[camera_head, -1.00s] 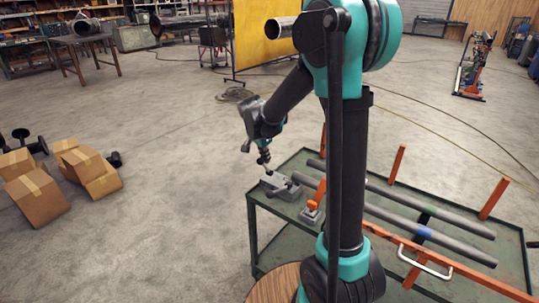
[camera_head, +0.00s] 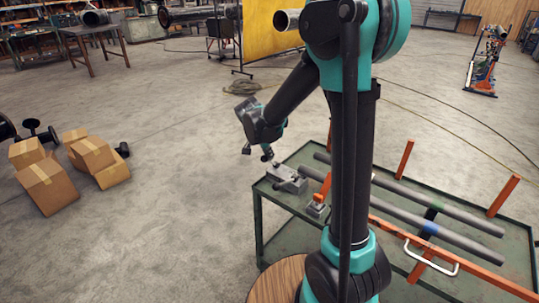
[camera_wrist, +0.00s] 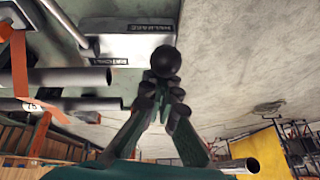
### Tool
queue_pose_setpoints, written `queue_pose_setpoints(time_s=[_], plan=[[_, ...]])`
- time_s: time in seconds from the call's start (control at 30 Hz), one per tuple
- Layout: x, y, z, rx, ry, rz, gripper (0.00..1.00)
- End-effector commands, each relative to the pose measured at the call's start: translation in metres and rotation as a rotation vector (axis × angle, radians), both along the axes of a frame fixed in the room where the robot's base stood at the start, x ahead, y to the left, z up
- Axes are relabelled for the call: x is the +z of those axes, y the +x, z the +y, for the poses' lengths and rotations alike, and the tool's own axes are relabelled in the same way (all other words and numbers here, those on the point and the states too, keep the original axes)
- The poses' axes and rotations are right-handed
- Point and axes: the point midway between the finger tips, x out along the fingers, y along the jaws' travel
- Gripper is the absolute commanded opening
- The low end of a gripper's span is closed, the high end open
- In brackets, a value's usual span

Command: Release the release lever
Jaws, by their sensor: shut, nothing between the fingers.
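The release device is a grey metal block (camera_head: 288,179) on the left corner of the green table. A black ball knob (camera_wrist: 165,62), seemingly the end of the release lever, shows just beyond my fingertips. My gripper (camera_wrist: 162,88) is shut with nothing between its fingers. Its tips are at the knob; I cannot tell whether they touch it. In the head view my gripper (camera_head: 268,156) is small and dark above the block, and the lever's angle is hard to read.
The green table (camera_head: 285,203) holds grey pipes (camera_head: 450,211), orange uprights (camera_head: 404,159) and a small orange-handled fixture (camera_head: 318,207) close to the block. Cardboard boxes (camera_head: 47,187) stand on the floor at left.

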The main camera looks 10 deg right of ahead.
Motion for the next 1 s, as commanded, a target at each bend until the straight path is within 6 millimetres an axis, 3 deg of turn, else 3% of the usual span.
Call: queue_pose_setpoints(time_s=[0.23, 0.43, 0.8, 1.0], plan=[[0.005, 0.003, -0.004, 0.001, 0.007, 0.006, 0.0], [0.03, 0.024, -0.028, -0.001, 0.003, 0.001, 0.0], [0.094, -0.009, 0.001, 0.006, 0.001, 0.0, 0.0], [0.11, -0.016, 0.007, 0.005, 0.0, 0.0, 0.0]])
